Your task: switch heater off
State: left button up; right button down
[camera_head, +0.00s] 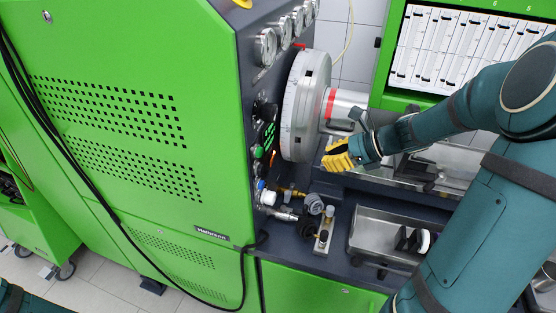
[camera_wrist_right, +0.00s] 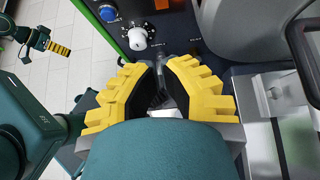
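The control panel (camera_head: 262,140) is on the dark side of the green machine. It carries a black knob (camera_head: 265,110), a green button (camera_head: 257,152), a blue button (camera_head: 261,184) and a white knob (camera_head: 267,198). I cannot read which control is the heater's. The blue button (camera_wrist_right: 108,13) and white knob (camera_wrist_right: 138,38) also show in the wrist view. My right gripper (camera_head: 338,158) is right of the panel, apart from it; in the wrist view its yellow fingers (camera_wrist_right: 160,66) have a narrow empty gap. My left gripper (camera_wrist_right: 60,48) shows small at the wrist view's upper left.
A large round metal flange (camera_head: 303,105) stands out from the panel beside my right gripper. Gauges (camera_head: 266,46) line the panel above. A small gauge with fittings (camera_head: 314,204) and a metal tray (camera_head: 375,235) are on the bench below. A black cable (camera_head: 85,180) hangs across the green housing.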

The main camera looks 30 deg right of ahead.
jog(key=shift+a+f, duration=0.1)
jog(key=b, duration=0.2)
send_near(272, 162)
jog(key=shift+s+d+f+x, duration=0.25)
jog(key=shift+f+x, duration=0.25)
jog(key=shift+x, duration=3.25)
jog(key=shift+w+r+p, duration=0.1)
jog(key=shift+r+p, duration=0.05)
jog(key=shift+p, duration=0.5)
jog(key=p, duration=0.2)
jog(key=g+h+p, duration=0.1)
jog(key=p, duration=0.2)
jog(key=shift+w+a+r+g, duration=0.3)
jog(key=shift+r, duration=0.1)
jog(key=shift+f, duration=0.3)
